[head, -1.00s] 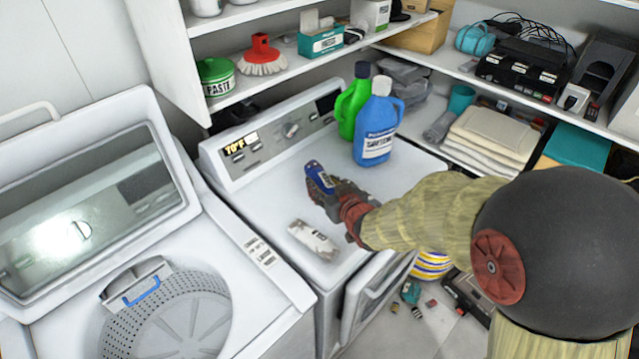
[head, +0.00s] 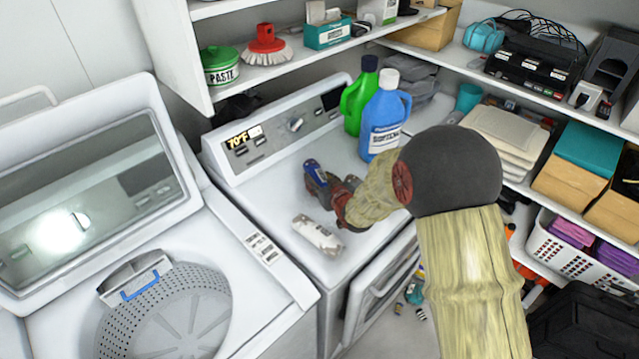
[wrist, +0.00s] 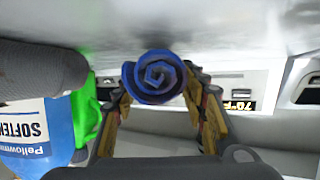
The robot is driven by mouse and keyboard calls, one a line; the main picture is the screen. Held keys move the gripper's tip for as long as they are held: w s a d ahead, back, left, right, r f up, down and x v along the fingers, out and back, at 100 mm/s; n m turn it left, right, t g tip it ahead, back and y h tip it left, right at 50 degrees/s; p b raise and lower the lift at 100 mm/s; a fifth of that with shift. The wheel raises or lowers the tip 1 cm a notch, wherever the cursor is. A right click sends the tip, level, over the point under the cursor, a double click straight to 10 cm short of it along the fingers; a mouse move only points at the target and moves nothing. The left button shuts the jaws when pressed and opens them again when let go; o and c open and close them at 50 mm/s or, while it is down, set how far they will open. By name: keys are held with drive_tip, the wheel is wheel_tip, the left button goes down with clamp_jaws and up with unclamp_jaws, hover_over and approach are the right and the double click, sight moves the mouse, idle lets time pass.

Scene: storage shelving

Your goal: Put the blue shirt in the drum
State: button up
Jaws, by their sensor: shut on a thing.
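The blue shirt is rolled into a tight bundle; its spiral end (wrist: 157,77) faces the wrist camera. In the head view the shirt (head: 314,171) is over the top of the right-hand machine, partly covered by the fingers. My gripper (head: 324,184) is shut on it; in the wrist view the fingers (wrist: 157,88) hold it from both sides. I cannot tell whether the shirt touches the machine top. The drum (head: 180,312) is the perforated metal tub of the left machine, lower left of my gripper. Its lid stands open and a blue-handled part sits at its rim.
A blue softener bottle (head: 384,122) and a green bottle (head: 356,105) stand behind my gripper. A white tube-like item (head: 318,235) lies in front. The right machine's front door (head: 383,283) hangs open. Shelves with boxes line the back and right. Space above the drum is clear.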

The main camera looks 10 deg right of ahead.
drive_tip(key=shift+f, duration=0.3)
drive_tip(key=shift+f, duration=0.2)
drive_tip(key=o, duration=1.3)
